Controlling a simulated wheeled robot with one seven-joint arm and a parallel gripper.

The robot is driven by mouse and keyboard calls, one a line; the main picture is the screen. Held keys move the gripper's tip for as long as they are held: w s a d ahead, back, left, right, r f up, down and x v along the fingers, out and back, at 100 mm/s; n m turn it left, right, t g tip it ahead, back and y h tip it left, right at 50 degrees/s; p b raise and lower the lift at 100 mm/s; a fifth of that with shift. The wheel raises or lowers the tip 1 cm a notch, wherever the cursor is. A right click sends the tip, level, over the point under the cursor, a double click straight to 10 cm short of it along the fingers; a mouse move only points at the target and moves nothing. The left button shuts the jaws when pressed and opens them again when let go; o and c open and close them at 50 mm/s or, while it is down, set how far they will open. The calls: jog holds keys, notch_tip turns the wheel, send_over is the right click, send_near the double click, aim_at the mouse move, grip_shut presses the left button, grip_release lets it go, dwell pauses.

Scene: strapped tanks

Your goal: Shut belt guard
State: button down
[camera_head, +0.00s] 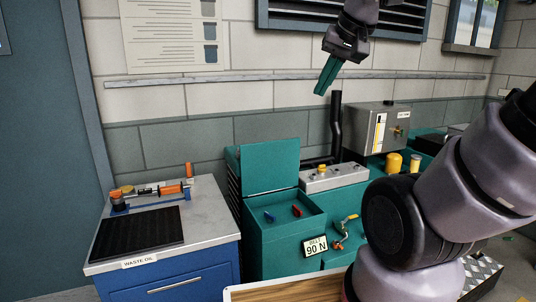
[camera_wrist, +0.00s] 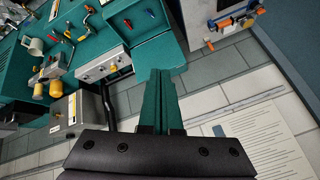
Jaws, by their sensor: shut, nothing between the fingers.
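The belt guard looks to be the teal lid (camera_head: 268,163) on the teal cabinet (camera_head: 275,244). It stands raised, tilted up at the back of the cabinet's top. A plate (camera_head: 315,246) reading "BELT 90 N" is on the cabinet front. In the wrist view the lid (camera_wrist: 158,54) lies just beyond my fingertips, with the open cabinet top (camera_wrist: 146,18) past it. My gripper (camera_head: 321,92) has teal fingers, closed together and empty. It hangs high in front of the wall, up and right of the lid, apart from it. My fingers also show in the wrist view (camera_wrist: 159,82).
Blue and red items (camera_head: 284,213) sit on the cabinet top in front of the lid. A blue waste-oil bench (camera_head: 203,210) stands left. The air above the cabinet is clear.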

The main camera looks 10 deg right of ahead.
jog(key=w+a+f+n, duration=0.1)
jog(key=w+n, duration=0.2)
jog(key=w, duration=2.3)
jog(key=w+a+f+n, duration=0.1)
jog(key=w+f, duration=0.7)
jog(key=w, duration=0.1)
jog(key=w+a+f+n, duration=0.1)
jog(key=w+f, duration=0.7)
jog(key=f, duration=0.1)
jog(key=w+a+f+g, duration=0.1)
jog(key=w+f, duration=0.8)
jog(key=shift+w+a+f+n+h, duration=0.1)
jog(key=shift+w+a+n+h, duration=0.2)
jog(key=shift+w+n, duration=0.1)
jog(key=s, duration=0.3)
jog(key=shift+d+f, duration=0.1)
jog(key=shift+d, duration=0.25)
jog(key=shift+s, duration=0.6)
jog(key=shift+d, duration=0.1)
